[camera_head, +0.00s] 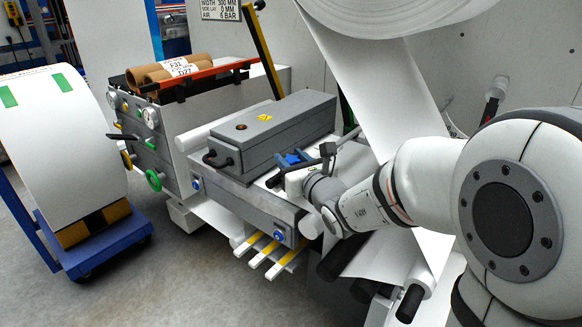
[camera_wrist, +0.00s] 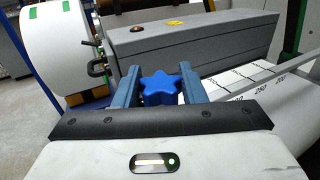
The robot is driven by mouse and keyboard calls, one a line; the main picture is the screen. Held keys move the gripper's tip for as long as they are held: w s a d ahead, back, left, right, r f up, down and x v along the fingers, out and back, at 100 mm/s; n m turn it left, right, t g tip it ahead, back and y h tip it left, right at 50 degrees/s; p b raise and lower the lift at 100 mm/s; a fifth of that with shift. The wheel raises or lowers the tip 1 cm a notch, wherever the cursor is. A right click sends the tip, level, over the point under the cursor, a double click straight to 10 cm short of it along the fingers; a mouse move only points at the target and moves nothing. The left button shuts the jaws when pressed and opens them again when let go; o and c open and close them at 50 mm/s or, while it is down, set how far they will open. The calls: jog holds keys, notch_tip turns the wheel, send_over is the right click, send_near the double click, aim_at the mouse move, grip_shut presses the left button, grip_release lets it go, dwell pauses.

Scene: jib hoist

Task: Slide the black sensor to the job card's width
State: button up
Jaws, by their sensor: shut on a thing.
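My gripper (camera_head: 289,162) has blue fingers and reaches in front of the long grey housing. In the wrist view, the fingers stand on either side of a blue star-shaped knob (camera_wrist: 160,90) and are shut on it. The knob also shows in the head view (camera_head: 293,157). I cannot make out the black sensor's body; my gripper hides what lies below the knob. A white scale (camera_wrist: 245,85) with black marks and numbers runs to the right of the gripper.
The grey housing (camera_head: 270,130) with a yellow label stands close behind my gripper. A white web (camera_head: 370,85) hangs from a large roll at the right. A white reel (camera_head: 50,135) on a blue cart stands at the left. Open floor lies at the lower left.

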jog(key=shift+r+h, duration=0.1)
jog(key=shift+h, duration=0.2)
jog(key=o, duration=1)
jog(key=p+v, duration=0.1)
jog(key=v, duration=0.6)
jog(key=shift+s+d, duration=0.15)
jog(key=shift+s, duration=0.1)
